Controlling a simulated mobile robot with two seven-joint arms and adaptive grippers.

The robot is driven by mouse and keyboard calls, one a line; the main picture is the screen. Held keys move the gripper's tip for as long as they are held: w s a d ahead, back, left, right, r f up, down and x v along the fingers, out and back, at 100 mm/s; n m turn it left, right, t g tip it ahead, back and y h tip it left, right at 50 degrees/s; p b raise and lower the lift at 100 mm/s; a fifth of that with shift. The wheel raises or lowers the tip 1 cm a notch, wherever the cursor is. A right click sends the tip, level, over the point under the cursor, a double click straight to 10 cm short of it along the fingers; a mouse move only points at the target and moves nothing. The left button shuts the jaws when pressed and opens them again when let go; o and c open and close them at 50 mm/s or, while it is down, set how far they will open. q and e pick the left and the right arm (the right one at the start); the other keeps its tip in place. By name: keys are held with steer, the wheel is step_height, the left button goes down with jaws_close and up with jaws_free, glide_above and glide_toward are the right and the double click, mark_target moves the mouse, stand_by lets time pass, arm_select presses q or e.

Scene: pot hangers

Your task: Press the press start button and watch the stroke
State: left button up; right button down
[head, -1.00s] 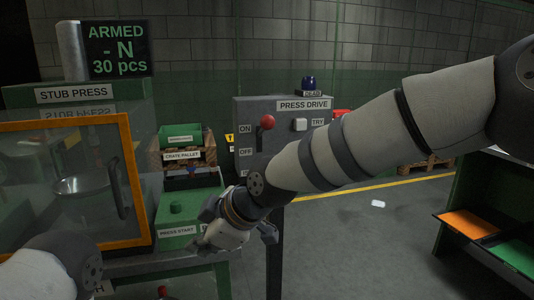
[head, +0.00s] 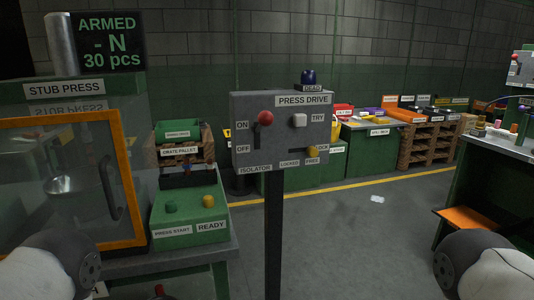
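The green press start button (head: 171,207) stands on a green control box (head: 191,220), above the label "PRESS START". A yellow button (head: 208,200) sits beside it, above the label "READY". The stub press (head: 62,115) is at the left, with an orange-framed clear guard door (head: 136,185) that looks closed and a metal bowl (head: 62,186) behind it. The display (head: 108,36) reads "ARMED - N 30 pcs". Only links of my two arms show, at the bottom left and bottom right corners. Both grippers are out of view, and nothing of mine touches the button.
The grey press drive panel (head: 281,140) stands on a post just right of the control box. Its red-knobbed isolator lever (head: 266,119) points up at ON. A dark blue lamp (head: 308,77) labelled "DEAD" tops it. A crate pallet (head: 185,152) stands behind the control box.

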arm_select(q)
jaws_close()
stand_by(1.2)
